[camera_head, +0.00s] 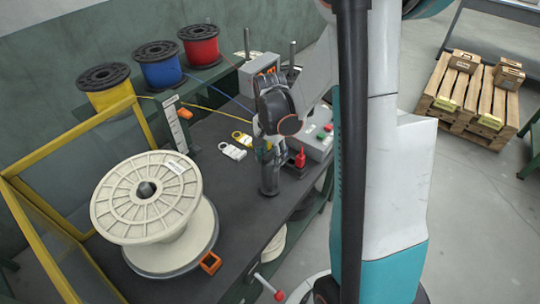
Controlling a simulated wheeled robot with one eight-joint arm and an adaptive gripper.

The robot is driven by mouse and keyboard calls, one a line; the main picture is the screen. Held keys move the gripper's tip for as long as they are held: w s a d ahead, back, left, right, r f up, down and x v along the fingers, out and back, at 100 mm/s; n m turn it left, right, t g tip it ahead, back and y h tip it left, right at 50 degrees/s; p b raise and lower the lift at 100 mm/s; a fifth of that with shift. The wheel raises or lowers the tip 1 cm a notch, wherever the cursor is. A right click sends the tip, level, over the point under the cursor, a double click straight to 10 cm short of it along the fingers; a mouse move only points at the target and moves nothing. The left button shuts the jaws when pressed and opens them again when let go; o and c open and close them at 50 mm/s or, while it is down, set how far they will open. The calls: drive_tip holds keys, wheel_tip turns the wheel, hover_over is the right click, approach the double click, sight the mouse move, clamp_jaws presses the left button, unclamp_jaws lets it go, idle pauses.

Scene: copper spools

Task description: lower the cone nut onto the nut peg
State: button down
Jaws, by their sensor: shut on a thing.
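My gripper (266,154) points down over the dark bench top, right of the large cream spool. It is shut on the cone nut (269,178), which looks like a dark grey, rounded piece just below the fingers, close to the bench top. The fingers are small and partly hidden by my wrist. I cannot make out the nut peg; it may be hidden under or behind the held piece. I cannot tell whether the nut touches anything below it.
A cream spool (125,211) stands on the bench (225,213) at left, beside a yellow-framed guard (38,240). Yellow, blue and red wire spools (160,70) sit behind. A control box (318,143) and red object (300,159) are close to my gripper's right.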

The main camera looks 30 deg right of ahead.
drive_tip(key=shift+f+b, duration=1.1)
drive_tip(key=shift+f, duration=0.35)
drive_tip(key=shift+f+b, duration=0.2)
drive_tip(key=shift+b, duration=0.1)
drive_tip(key=c, duration=0.7)
unclamp_jaws()
wheel_tip(320, 180, up, 12)
